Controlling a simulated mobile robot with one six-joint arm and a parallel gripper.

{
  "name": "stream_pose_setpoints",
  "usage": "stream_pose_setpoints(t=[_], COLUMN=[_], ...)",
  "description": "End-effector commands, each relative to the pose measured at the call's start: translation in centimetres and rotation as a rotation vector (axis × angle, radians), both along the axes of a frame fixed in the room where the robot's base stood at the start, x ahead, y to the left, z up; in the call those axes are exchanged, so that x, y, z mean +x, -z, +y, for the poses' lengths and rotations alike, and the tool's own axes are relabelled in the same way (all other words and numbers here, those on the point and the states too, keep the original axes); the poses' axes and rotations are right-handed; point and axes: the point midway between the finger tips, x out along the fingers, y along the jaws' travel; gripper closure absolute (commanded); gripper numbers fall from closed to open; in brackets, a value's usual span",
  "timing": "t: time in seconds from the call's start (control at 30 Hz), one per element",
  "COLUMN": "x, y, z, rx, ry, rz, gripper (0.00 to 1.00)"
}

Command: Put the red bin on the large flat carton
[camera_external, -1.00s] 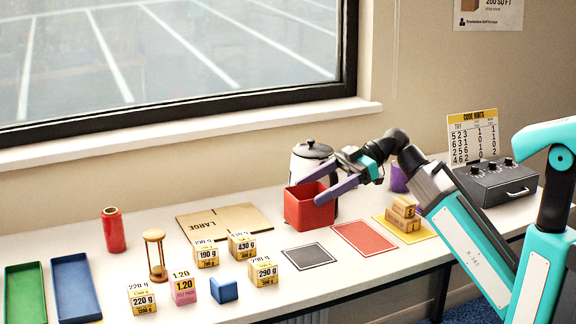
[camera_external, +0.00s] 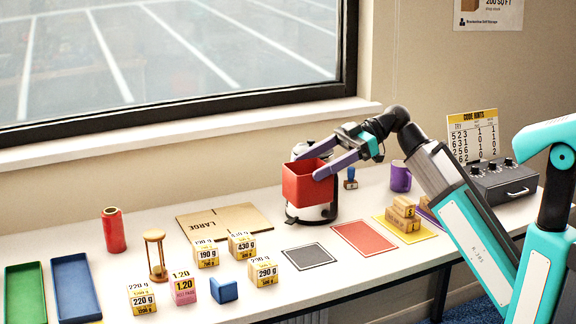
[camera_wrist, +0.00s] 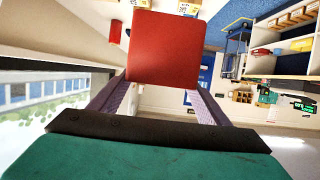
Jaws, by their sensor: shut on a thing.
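The red bin (camera_external: 309,186) is an open-topped box held in the air in front of the white kettle (camera_external: 326,211), which it partly hides. My gripper (camera_external: 318,162) is shut on the red bin, with its fingers at the bin's upper part. In the wrist view the red bin (camera_wrist: 166,50) sits between the two fingers of my gripper (camera_wrist: 158,98). The large flat carton (camera_external: 222,222) lies on the table to the left of the bin, a brown sheet marked LARGE. Its top shows no object on it.
Several small weight-marked cartons (camera_external: 206,254) stand in front of the flat carton. A red cylinder (camera_external: 114,230) and an hourglass (camera_external: 155,254) stand to its left. Black (camera_external: 309,256) and red (camera_external: 363,238) mats lie to the right. The window sill (camera_external: 180,134) runs behind.

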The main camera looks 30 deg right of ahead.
Motion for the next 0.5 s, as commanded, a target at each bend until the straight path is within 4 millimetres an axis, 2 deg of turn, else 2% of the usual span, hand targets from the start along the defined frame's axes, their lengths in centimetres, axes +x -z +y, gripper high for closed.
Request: stream_pose_setpoints(t=[0.27,0.5], x=[2.4,5.2], y=[-0.9,-1.4], z=[1.3,2.8], rx=[0.000,0.001], ry=[0.059,0.133], rz=[0.002,0.002], gripper=[0.74,0.74])
